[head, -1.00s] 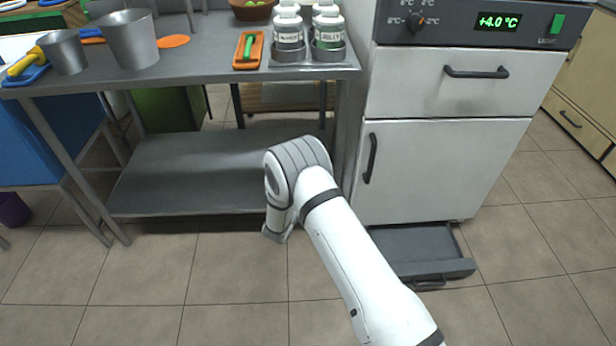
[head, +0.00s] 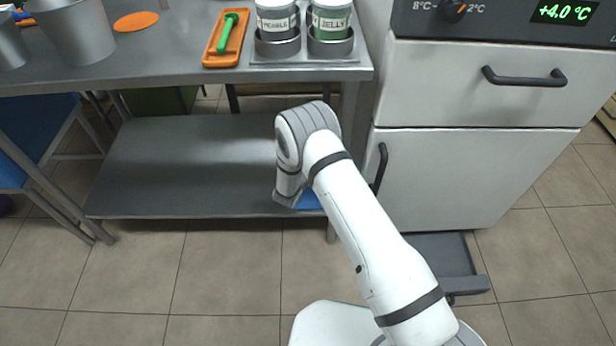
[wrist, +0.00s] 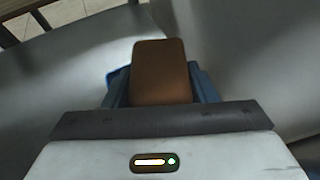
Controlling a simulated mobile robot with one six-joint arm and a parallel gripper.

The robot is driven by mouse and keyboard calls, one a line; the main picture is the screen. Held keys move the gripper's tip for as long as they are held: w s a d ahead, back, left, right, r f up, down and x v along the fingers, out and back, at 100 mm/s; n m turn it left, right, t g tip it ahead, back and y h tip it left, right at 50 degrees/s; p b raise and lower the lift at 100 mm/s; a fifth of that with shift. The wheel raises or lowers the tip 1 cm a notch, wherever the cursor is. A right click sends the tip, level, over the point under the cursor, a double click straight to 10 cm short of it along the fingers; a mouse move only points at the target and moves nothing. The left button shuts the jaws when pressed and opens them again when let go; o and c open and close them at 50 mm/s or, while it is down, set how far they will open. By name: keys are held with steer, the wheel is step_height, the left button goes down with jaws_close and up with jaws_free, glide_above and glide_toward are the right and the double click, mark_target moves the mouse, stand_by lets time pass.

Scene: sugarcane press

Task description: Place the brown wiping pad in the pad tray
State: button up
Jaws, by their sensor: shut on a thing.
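The brown wiping pad (wrist: 161,72) stands out from my gripper (wrist: 162,92) in the wrist view. My gripper is shut on it. I cannot tell whether the pad touches the blue thing.
The lower shelf (head: 180,165) is clear to the left of my arm. The table (head: 165,75) above holds an orange tray (head: 214,58) with a green-handled tool, labelled jars (head: 330,20) and a metal bucket (head: 72,38).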

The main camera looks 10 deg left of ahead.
steer(key=f, duration=0.2)
steer(key=f+b, duration=0.1)
steer(key=f, duration=0.2)
steer(key=f+b, duration=0.1)
steer(key=f, duration=0.1)
steer(key=shift+s+a+f, duration=0.2)
steer(key=shift+a+f, duration=0.05)
steer(key=shift+a, duration=0.05)
steer(key=shift+f+b, duration=0.15)
steer(key=shift+b, duration=0.2)
steer(key=o, duration=1)
